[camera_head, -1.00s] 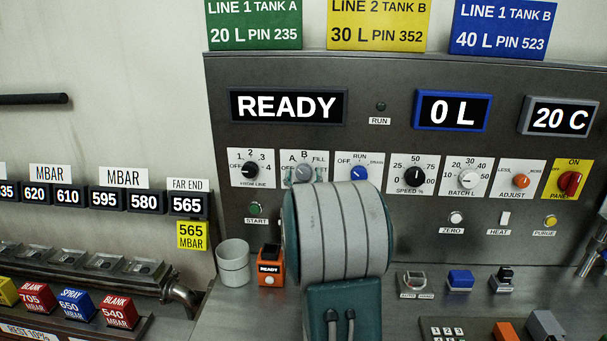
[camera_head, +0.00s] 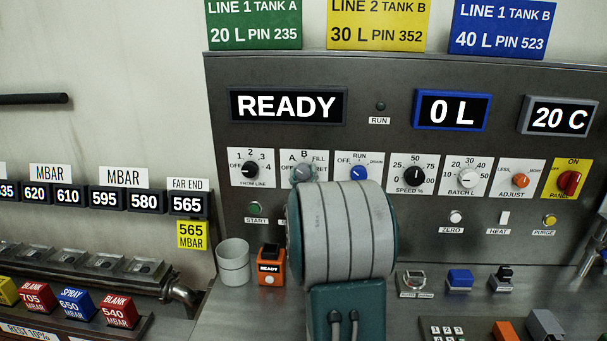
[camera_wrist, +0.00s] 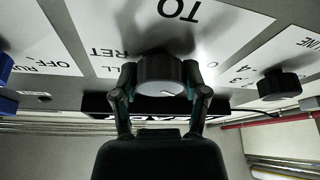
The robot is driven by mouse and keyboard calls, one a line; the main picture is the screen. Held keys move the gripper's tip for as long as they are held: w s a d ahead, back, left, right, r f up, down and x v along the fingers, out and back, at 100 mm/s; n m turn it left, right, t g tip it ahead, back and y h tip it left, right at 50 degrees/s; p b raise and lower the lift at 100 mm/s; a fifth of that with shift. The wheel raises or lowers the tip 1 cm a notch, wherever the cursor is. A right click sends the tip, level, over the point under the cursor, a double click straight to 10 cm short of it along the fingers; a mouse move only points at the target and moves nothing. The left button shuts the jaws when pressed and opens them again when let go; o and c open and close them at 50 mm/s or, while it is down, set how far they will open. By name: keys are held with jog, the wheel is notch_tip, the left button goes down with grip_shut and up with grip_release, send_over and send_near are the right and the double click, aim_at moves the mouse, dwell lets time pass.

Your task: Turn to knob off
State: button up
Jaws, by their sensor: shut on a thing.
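The TO knob (camera_wrist: 160,82) is a round dark grey knob on a white card in the wrist view, which is upside down. The card reads TO above it and RET at its left. My gripper (camera_wrist: 160,76) has one finger on each side of the knob, shut on it. A short white mark shows on the knob's face. In the head view the TO knob (camera_head: 303,173) shows grey on the card marked A, B and FILL. The lower part of that card and my fingers are hidden behind my arm there.
The FROM LINE knob (camera_head: 250,169) sits just left, and the blue RUN knob (camera_head: 358,173) just right. Below are the green START button (camera_head: 256,209), an orange READY box (camera_head: 270,265) and a grey cup (camera_head: 233,262). The display (camera_head: 287,106) reads READY.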

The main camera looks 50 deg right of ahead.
jog(key=n+y, duration=0.1)
jog(key=n, duration=0.1)
jog(key=n+t+y, duration=0.1)
jog(key=n, duration=0.2)
jog(key=shift+r, duration=0.1)
jog(key=shift+n+t+y, duration=0.3)
jog(key=shift+n+y, duration=0.9)
jog(key=shift+n, duration=1.1)
jog(key=o, duration=1.1)
jog(key=shift+w, duration=0.15)
jog(key=shift+o, duration=0.2)
jog(key=shift+s+a+f, duration=0.2)
jog(key=shift+s+a, duration=0.1)
jog(key=shift+s, duration=0.2)
jog(key=v, duration=1.1)
